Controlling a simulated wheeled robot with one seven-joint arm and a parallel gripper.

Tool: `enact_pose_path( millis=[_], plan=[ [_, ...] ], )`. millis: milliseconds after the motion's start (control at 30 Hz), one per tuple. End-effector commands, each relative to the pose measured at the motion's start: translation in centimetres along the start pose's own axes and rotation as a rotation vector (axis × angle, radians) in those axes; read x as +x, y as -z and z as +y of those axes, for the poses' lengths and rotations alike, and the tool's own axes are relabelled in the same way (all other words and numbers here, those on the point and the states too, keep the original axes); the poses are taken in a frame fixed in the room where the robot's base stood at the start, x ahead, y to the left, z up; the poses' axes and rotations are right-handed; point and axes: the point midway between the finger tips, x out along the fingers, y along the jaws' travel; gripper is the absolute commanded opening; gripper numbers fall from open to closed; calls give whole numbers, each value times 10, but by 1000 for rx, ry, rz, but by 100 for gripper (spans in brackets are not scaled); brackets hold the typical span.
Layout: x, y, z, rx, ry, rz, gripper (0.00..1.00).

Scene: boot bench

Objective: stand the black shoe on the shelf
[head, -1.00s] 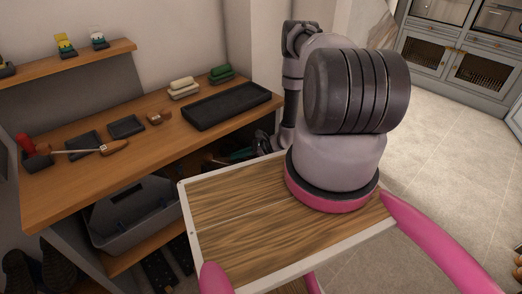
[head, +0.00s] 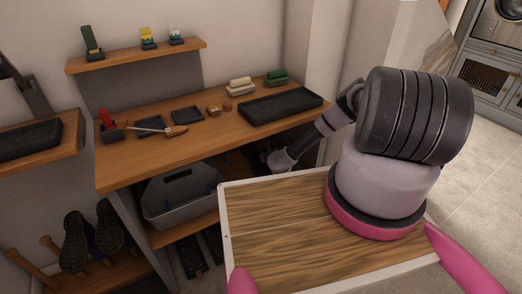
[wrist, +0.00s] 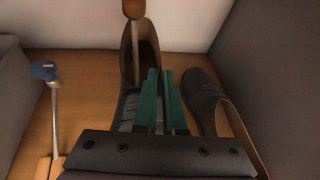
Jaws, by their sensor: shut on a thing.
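In the wrist view, a dark, laced shoe (wrist: 128,108), which I take for the black shoe, lies with its brown-lined opening away from me. My gripper (wrist: 160,72) has two green fingers close together at its right side and is shut on it, though the contact is partly hidden. A second dark shoe, a slip-on (wrist: 205,92), lies just right of the fingers. Both shoes are over a wooden board, the shelf (wrist: 92,75). In the head view my arm reaches under the bench top, and the gripper's fingers are hidden.
A blue-topped rod (wrist: 43,70) stands left, and a wooden knob (wrist: 133,8) rises at the shoe's far end. A dark wall (wrist: 275,70) closes the right.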

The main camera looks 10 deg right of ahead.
Motion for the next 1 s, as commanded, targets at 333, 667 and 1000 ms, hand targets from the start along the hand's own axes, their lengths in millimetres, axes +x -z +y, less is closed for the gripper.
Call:
enact_pose_path(
  millis=[333, 667, 1000],
  plan=[
    [14, 35, 2, 0, 0, -1, 0],
    [21, 50, 3, -1, -2, -2, 0],
    [21, 50, 3, -1, -2, -2, 0]
  ],
)
